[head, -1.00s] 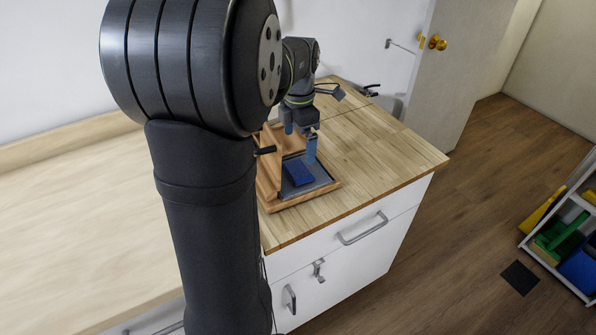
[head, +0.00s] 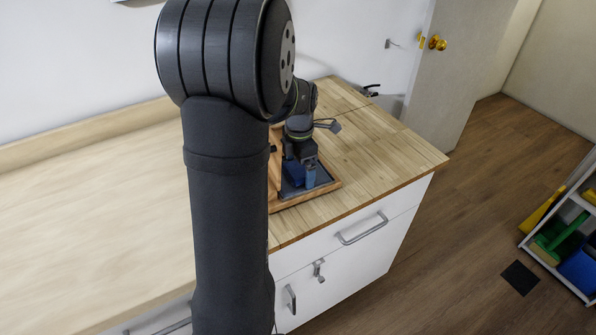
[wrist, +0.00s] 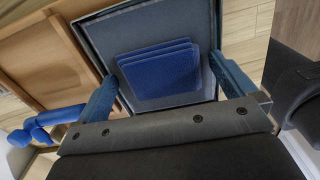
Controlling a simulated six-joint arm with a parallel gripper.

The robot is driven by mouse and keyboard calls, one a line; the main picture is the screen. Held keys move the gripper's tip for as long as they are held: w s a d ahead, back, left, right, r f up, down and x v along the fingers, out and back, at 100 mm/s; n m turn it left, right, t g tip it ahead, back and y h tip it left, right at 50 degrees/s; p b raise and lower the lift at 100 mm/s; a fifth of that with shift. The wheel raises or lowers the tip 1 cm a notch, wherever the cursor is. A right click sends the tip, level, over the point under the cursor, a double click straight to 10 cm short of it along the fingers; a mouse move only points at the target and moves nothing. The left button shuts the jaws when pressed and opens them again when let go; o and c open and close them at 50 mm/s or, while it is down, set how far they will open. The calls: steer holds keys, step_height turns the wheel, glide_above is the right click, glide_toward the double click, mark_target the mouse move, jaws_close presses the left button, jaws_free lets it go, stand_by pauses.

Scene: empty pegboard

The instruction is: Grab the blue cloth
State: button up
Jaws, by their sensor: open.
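The blue cloth (wrist: 160,72) looks like a small folded stack and lies in a grey-lined tray (wrist: 90,28) in the wrist view. In the head view the cloth (head: 292,175) is partly hidden by my gripper. My gripper (wrist: 163,80) is open, with one blue finger on each side of the cloth in the wrist view. In the head view my gripper (head: 304,182) is low over the tray. I cannot tell whether the fingers touch the cloth.
A wooden box part (wrist: 35,60) stands beside the tray, with a blue knobbed object (wrist: 40,124) near it. The wooden counter (head: 385,155) is clear to the right. A white door (head: 440,75) and a shelf with colored bins (head: 575,240) are farther right.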

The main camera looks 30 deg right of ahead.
steer(key=c, duration=1)
